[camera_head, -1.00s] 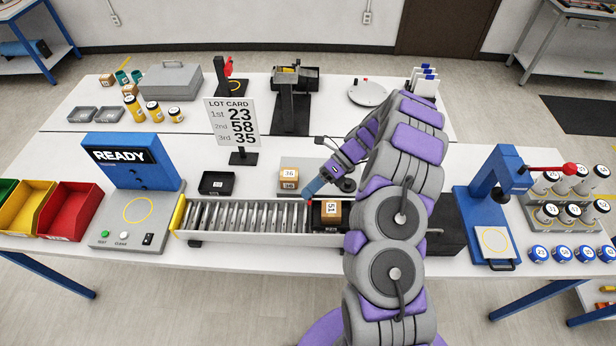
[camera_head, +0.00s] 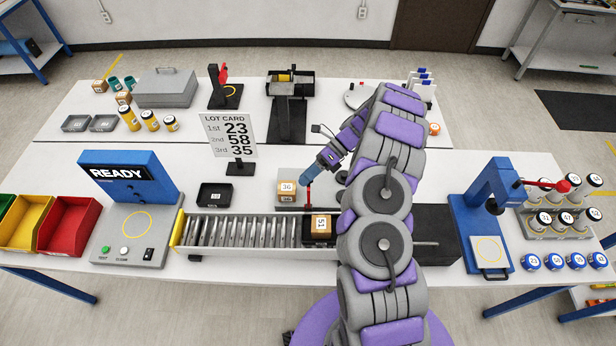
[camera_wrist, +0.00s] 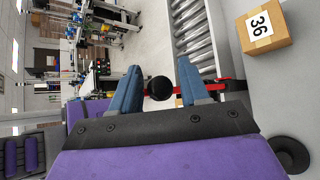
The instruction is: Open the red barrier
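The red barrier (camera_head: 308,196) shows in the head view as a thin red upright piece at the far edge of the roller conveyor (camera_head: 240,231), near its right end. In the wrist view a red bar (camera_wrist: 228,87) passes behind the right finger. A round black knob (camera_wrist: 158,88) shows between the fingers; I cannot tell whether it belongs to the barrier. My gripper (camera_head: 308,180) has blue fingers, which sit just above the red piece in the head view. The wrist view shows my gripper (camera_wrist: 159,82) open, with gaps beside the knob.
A box marked 51 (camera_head: 319,226) in a black tray sits at the conveyor's right end. A small black tray (camera_head: 215,195) and the lot card (camera_head: 230,135) stand left.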

